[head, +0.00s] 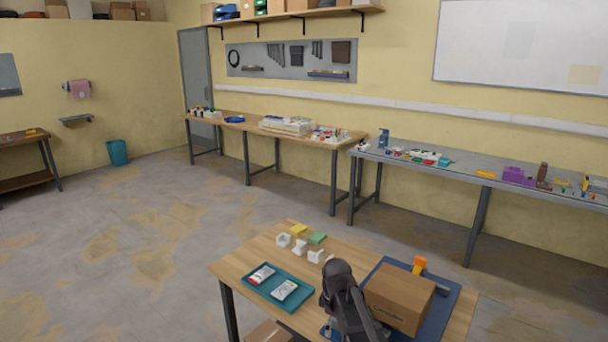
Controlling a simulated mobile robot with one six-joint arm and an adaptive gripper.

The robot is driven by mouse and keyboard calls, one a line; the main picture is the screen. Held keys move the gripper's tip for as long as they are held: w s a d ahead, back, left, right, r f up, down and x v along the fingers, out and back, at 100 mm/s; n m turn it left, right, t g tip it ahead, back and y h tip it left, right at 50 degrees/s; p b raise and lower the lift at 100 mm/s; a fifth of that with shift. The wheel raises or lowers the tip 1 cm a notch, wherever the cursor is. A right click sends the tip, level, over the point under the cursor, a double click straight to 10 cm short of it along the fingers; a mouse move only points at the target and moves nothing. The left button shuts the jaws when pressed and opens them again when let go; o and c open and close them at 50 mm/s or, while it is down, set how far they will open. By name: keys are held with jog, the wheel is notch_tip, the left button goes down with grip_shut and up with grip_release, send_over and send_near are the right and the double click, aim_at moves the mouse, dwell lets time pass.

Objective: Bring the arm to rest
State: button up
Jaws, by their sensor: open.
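My dark arm shows at the bottom centre, in front of the near wooden table (237,268). Its upper joint stands between the teal tray and the cardboard box. My gripper cannot be made out; the arm's end is hidden or below the picture. Several small white socket boxes (299,247) stand near the table's far left part. A yellow block (298,230) and a green block (317,237) lie behind them.
A teal tray (262,293) holds two white packets. A closed cardboard box (402,294) stands on a blue mat (444,296), with an orange-and-grey tool (419,266) behind it. Cluttered workbenches line the back wall. The floor at left is open.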

jog(key=s+d+m, duration=0.8)
jog(key=s+m, duration=0.4)
jog(key=shift+s+d+m, duration=0.25)
jog(key=shift+d+m, duration=0.05)
jog(key=shift+m, duration=0.1)
dwell(0.5)
